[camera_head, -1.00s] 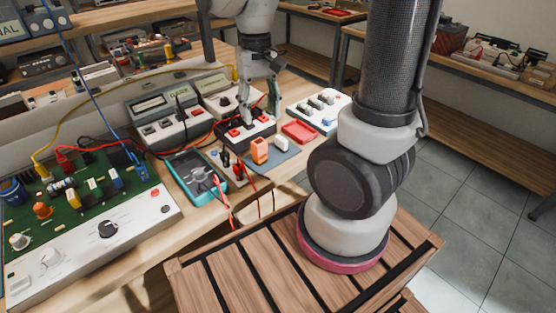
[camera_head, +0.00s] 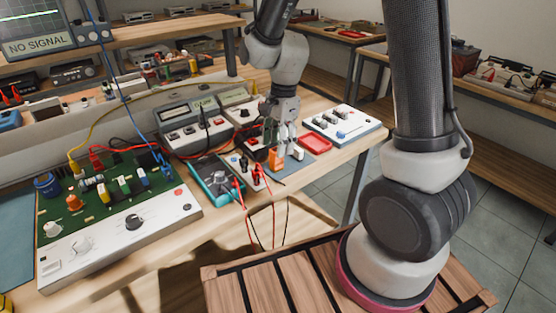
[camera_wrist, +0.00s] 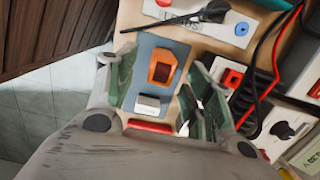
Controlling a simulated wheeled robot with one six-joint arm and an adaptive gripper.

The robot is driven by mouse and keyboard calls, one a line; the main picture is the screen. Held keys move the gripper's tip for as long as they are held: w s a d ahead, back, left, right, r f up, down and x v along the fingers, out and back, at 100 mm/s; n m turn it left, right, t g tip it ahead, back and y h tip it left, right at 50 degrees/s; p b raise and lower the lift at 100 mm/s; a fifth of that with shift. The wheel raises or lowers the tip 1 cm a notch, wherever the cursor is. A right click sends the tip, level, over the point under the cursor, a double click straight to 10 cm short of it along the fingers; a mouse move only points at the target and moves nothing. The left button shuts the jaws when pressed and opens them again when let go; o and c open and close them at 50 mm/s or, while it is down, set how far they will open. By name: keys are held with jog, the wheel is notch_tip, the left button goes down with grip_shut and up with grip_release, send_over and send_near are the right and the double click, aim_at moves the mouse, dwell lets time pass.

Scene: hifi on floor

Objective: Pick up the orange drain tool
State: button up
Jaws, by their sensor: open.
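The orange drain tool (camera_head: 275,158) appears as a small orange block with a dark recess on top. It sits on a blue-grey mat (camera_head: 284,170) near the table's front edge. In the wrist view the orange block (camera_wrist: 163,66) lies between my open fingers. My gripper (camera_head: 281,147) is low over the mat, pointing down beside the block, and partly hides it in the head view. In the wrist view my gripper (camera_wrist: 162,72) has one finger on each side of the block, with gaps. Contact is not visible.
A white block (camera_wrist: 149,105) shares the mat, close to the orange one. A red tray (camera_head: 315,143) lies to the right. A blue meter (camera_head: 213,181) with red and black leads stands left. A screwdriver-like tool (camera_wrist: 185,19) lies past the mat in the wrist view.

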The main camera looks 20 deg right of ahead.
aim_at(275, 160)
jog(key=f, duration=0.6)
jog(key=shift+a+f, duration=0.4)
jog(key=c, duration=1.1)
